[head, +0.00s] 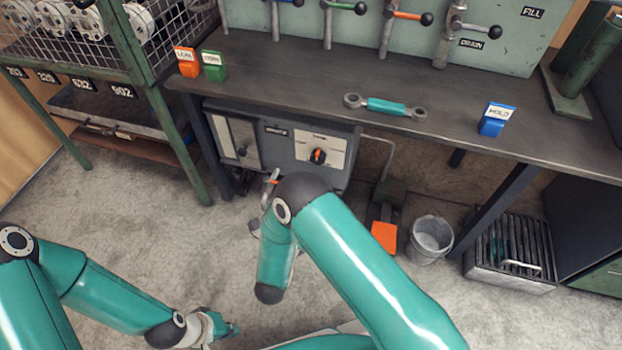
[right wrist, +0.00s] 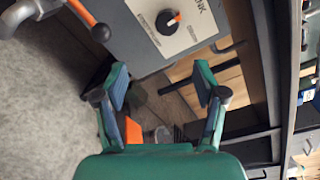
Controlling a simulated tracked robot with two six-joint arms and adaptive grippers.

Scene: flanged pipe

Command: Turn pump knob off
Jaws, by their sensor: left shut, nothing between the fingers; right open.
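In the head view my right arm hides this gripper. My left gripper (head: 222,328) is shut and empty, low over the floor, far from the pump unit.
A lever (right wrist: 88,18) with an orange band and black ball is left of the knob in the wrist view. An orange pedal (head: 384,237) and metal bucket (head: 430,238) stand right of the pump unit. The bench edge (head: 420,146) overhangs it. Floor at left is clear.

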